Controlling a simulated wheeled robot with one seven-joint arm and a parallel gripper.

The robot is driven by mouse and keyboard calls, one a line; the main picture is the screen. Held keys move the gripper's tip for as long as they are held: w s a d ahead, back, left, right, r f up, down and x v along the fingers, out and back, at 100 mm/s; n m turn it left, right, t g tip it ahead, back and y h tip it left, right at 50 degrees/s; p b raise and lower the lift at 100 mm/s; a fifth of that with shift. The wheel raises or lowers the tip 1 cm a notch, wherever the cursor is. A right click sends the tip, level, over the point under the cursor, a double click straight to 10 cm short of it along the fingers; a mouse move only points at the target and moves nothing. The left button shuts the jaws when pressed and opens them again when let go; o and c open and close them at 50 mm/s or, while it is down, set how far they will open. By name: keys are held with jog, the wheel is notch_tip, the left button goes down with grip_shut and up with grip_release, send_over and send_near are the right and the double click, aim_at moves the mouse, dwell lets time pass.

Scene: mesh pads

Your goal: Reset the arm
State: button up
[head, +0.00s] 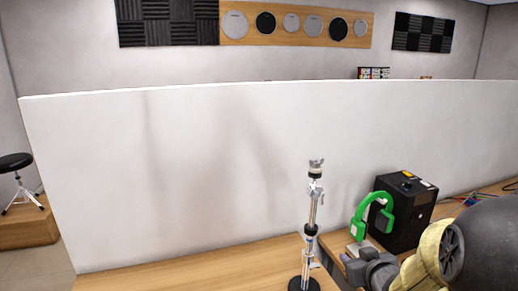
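At the lower right a rounded dark part (488,235), a yellowish part and a grey end piece (374,269) reach in from the edge. They look like my arm, with the grey end possibly being my gripper. It sits low, just in front of the green headphone-shaped object (362,211) and right of the chrome stand (312,215). No fingertips can be made out, and I cannot tell whether it holds anything.
The chrome stand rises from a wooden surface (200,273). A black box (405,212) stands behind the green object, with coloured cables (470,198) to its right. A white partition (220,170) closes off the back.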

jog(key=s+a+f+m+g+p, duration=0.1)
jog(key=s+a+f+g, duration=0.2)
jog(key=s, duration=0.5)
jog(key=s+a+f+m+g+p, duration=0.1)
jog(key=s+a+f+g, duration=0.2)
jog(key=s+a+g, duration=0.3)
jog(key=shift+s+f+g+h, duration=0.15)
jog(key=shift+s+g+h, duration=0.35)
jog(key=shift+s, duration=0.6)
jog(key=shift+c, duration=0.5)
dwell(0.8)
